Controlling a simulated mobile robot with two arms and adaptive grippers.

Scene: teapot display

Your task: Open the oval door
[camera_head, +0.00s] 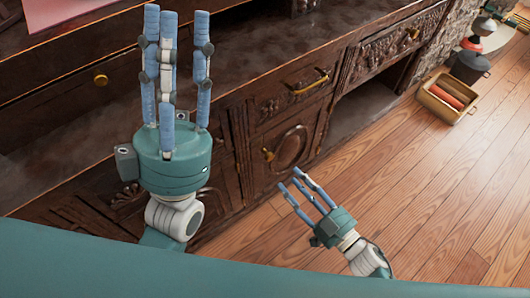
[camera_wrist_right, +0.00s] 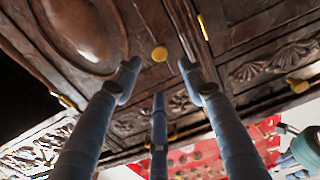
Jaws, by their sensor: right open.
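The oval door (camera_head: 291,146) is a dark carved wooden cabinet door with a raised oval panel, below a drawer. It looks shut. Its round brass knob (camera_head: 268,154) is at its left edge. In the right wrist view the oval panel (camera_wrist_right: 82,28) fills the upper left, and the knob (camera_wrist_right: 159,54) shows just beyond the fingertips. My right gripper (camera_head: 291,179) is open and empty in front of the door's lower part, with its fingers apart from the knob. My left gripper (camera_head: 176,15) points up, open and empty, left of the door and well away from it.
A drawer with a brass handle (camera_head: 307,83) is above the door. An open recess is to its right. A wooden crate (camera_head: 447,98) and a dark pot (camera_head: 469,66) stand on the floor further right. The wooden floor (camera_head: 420,190) in front is clear.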

